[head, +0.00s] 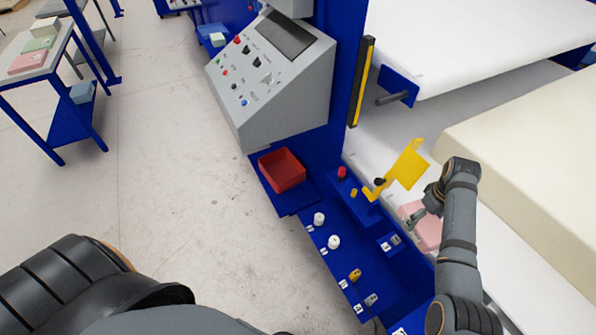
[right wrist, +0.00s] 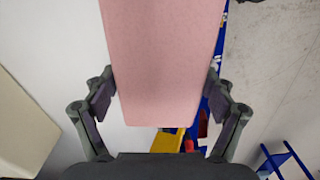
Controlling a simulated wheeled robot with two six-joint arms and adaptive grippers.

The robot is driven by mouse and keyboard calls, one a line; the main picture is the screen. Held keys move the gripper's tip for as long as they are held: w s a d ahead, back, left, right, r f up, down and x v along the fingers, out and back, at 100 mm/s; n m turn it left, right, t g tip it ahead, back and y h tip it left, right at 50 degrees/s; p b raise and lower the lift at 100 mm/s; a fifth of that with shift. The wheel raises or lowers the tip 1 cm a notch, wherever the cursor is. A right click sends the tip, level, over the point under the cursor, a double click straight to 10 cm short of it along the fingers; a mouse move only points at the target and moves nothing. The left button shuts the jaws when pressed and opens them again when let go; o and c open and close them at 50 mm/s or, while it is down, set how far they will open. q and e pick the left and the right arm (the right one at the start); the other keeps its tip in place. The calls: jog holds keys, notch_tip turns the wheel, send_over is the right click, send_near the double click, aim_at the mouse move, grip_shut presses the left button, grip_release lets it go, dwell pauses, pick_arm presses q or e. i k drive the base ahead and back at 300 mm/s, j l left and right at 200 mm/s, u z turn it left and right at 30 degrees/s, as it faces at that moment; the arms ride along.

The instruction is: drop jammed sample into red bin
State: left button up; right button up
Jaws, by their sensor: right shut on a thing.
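The jammed sample is a pink foam block (head: 430,232), partly hidden by my right gripper (head: 413,219) in the head view. In the right wrist view the pink block (right wrist: 163,60) fills the space between the two fingers of my right gripper (right wrist: 158,95), which is shut on it. The block is over or on the white conveyor surface; I cannot tell whether it touches. The red bin (head: 282,170) sits left of the gripper, on a blue ledge below the grey control panel, and looks empty. My left gripper is out of view.
A yellow flag-shaped lever (head: 406,166) stands between the gripper and the red bin. A blue panel (head: 345,250) with several knobs runs along the front. A large cream foam block (head: 530,165) lies right of the gripper. The grey control panel (head: 270,78) rises behind the bin.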

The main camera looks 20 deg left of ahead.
aim_at(283, 173)
jog(key=i+j+u, duration=0.1)
jog(key=u, duration=0.65)
jog(key=i+l+u, duration=0.35)
jog(key=j+u, duration=0.3)
jog(key=j, duration=0.15)
